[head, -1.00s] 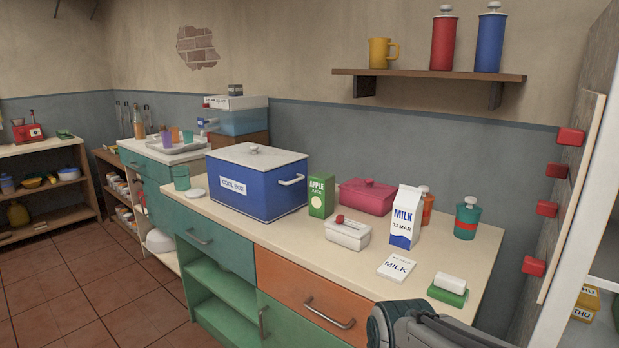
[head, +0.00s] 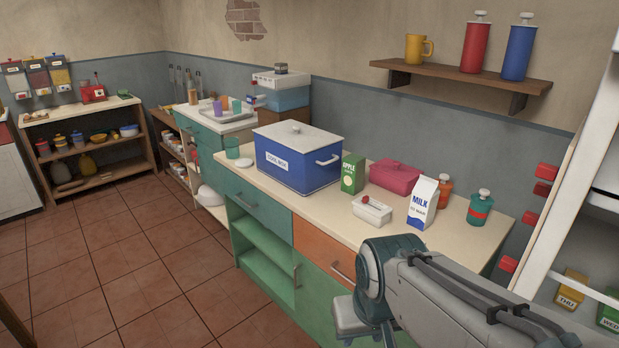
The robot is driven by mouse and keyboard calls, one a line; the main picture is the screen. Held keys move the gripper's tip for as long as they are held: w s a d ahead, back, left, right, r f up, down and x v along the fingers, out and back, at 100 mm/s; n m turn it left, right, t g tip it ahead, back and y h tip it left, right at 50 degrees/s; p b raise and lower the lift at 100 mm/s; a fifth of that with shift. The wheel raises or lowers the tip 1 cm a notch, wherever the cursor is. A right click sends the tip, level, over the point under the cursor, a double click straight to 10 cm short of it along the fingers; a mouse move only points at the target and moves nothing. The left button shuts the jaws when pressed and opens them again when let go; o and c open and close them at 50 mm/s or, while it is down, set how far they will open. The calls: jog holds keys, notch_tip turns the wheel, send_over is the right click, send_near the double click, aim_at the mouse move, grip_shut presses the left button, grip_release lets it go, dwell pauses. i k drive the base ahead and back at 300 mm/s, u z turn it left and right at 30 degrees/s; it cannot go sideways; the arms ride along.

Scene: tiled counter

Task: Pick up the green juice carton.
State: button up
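The green juice carton (head: 353,173), with a white "APPLE" label, stands upright on the cream counter top (head: 322,207). It is just right of the blue cool box (head: 290,168) and left of the pink lidded box (head: 396,177). Its front is unobstructed in the head view. My arm reaches in from the lower right, in front of the counter and well apart from the carton. My gripper's fingers do not show, so I cannot see whether they hold anything.
A small white box with a red knob (head: 373,211), a milk carton (head: 423,203), an orange bottle (head: 444,189) and a teal bottle (head: 480,207) stand right of the carton. A wall shelf (head: 462,82) hangs above. Open tiled floor (head: 150,260) lies left of the counter.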

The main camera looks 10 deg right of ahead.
aim_at(353, 164)
jog(key=z, duration=0.1)
jog(key=k, duration=0.2)
jog(key=u, duration=1.2)
jog(key=i, duration=1.45)
jog(key=z, duration=0.5)
jog(key=i, duration=1)
jog(key=z, duration=1.5)
jog(key=i, duration=0.6)
jog(key=z, duration=0.6)
